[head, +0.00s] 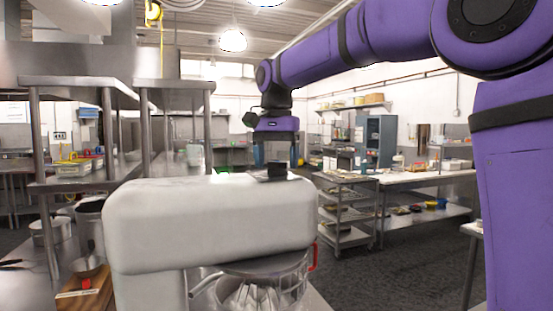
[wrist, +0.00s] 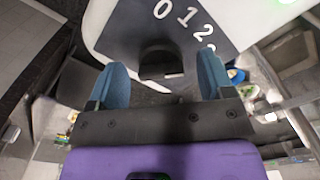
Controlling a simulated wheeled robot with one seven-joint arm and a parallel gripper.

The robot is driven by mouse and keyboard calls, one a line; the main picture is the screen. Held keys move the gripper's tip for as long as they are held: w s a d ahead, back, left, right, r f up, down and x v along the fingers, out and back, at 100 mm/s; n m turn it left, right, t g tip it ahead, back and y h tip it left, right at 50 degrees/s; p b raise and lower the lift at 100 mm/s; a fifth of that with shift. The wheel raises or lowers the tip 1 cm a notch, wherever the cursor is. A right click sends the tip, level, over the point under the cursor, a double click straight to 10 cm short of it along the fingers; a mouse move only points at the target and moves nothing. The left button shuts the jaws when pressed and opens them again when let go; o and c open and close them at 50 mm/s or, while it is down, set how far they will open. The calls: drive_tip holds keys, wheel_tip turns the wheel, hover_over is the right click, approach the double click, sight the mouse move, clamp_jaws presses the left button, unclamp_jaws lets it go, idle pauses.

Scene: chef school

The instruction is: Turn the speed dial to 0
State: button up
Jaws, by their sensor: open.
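A large white stand mixer (head: 205,218) fills the near middle of the head view. The speed dial (wrist: 158,58) is a dark knob on a dark plate (wrist: 133,28) with white numbers 0, 1, 2 and part of another. In the head view the dial (head: 270,171) is a small dark piece on top of the mixer at its right end. My gripper (head: 275,158) is open just above it. In the wrist view my gripper (wrist: 161,62) has its two blue fingers apart, one on each side of the knob. I cannot tell whether they touch it or which number it points to.
A metal bowl (head: 262,290) hangs under the mixer head, with a red handle (head: 313,257) beside it. Steel shelves (head: 75,92) stand at the left. A wire cart (head: 345,212) and a long table (head: 430,176) stand behind at the right. The floor (head: 400,262) there is clear.

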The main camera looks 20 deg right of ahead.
drive_tip(key=shift+c, duration=0.4)
drive_tip(key=c, duration=0.8)
drive_tip(key=shift+c, duration=0.2)
drive_tip(key=shift+n, duration=0.3)
drive_tip(key=n, duration=0.3)
drive_tip(key=shift+d+n, duration=0.1)
drive_tip(key=shift+n, duration=0.2)
drive_tip(key=n, duration=0.3)
drive_tip(key=shift+d+n, duration=0.1)
drive_tip(key=shift+n, duration=0.2)
drive_tip(key=n, duration=0.3)
drive_tip(key=shift+n, duration=0.4)
drive_tip(key=shift+d+n, duration=0.15)
drive_tip(key=shift+n, duration=1.75)
